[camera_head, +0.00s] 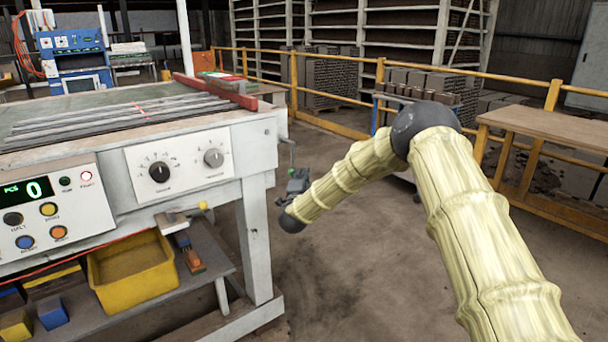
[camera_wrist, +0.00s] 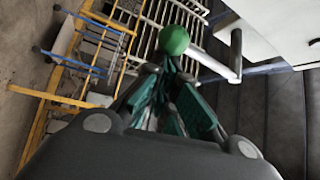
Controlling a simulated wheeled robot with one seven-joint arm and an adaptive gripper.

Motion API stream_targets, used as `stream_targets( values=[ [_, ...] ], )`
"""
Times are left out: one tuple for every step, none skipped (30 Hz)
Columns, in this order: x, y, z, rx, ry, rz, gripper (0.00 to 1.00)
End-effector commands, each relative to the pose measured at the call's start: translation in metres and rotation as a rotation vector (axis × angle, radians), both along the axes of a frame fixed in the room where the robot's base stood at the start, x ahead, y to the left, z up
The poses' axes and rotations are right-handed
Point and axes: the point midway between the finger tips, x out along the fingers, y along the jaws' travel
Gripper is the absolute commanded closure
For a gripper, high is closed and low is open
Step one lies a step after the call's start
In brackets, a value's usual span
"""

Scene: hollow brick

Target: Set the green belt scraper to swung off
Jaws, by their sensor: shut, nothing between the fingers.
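A green ball (camera_wrist: 174,40), which looks like the knob of the green belt scraper, shows in the wrist view just beyond my fingertips. It overlaps the fingertips in the picture, and I cannot tell whether they touch it. My gripper (camera_wrist: 166,80) has its dark and teal fingers drawn together with nothing held between them. In the head view my gripper (camera_head: 297,182) is beside the right end of the white machine table.
The white machine (camera_head: 258,150) with knobs and a control panel (camera_head: 50,208) fills the left. A yellow bin (camera_head: 132,268) sits on its lower shelf. Yellow railings (camera_head: 345,128) and a wooden-topped table (camera_head: 545,126) stand behind and right. The floor between is open.

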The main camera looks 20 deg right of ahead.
Motion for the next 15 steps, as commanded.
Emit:
stream_targets(
  values=[
    [-0.001,0.003,0.001,0.019,0.007,0.001,1.0],
    [-0.001,0.004,0.001,0.034,0.012,0.002,1.0],
    [-0.002,0.007,0.001,0.056,0.02,0.002,1.0],
    [-0.003,0.009,0.001,0.073,0.026,0.002,1.0],
    [-0.004,0.011,0.002,0.093,0.033,0.003,1.0],
    [-0.005,0.014,0.002,0.121,0.043,0.002,1.0],
    [-0.005,0.016,0.003,0.144,0.051,0.003,1.0],
    [-0.006,0.019,0.004,0.17,0.06,0.002,1.0],
    [-0.007,0.022,0.005,0.205,0.073,0.002,1.0],
    [-0.008,0.025,0.005,0.232,0.083,0.002,1.0],
    [-0.01,0.028,0.006,0.26,0.093,0.003,1.0],
    [-0.011,0.031,0.007,0.296,0.106,0.002,1.0],
    [-0.012,0.034,0.008,0.323,0.115,0.003,1.0],
    [-0.013,0.036,0.009,0.35,0.125,0.001,1.0],
    [-0.014,0.039,0.01,0.385,0.137,0.002,1.0]
  ],
)
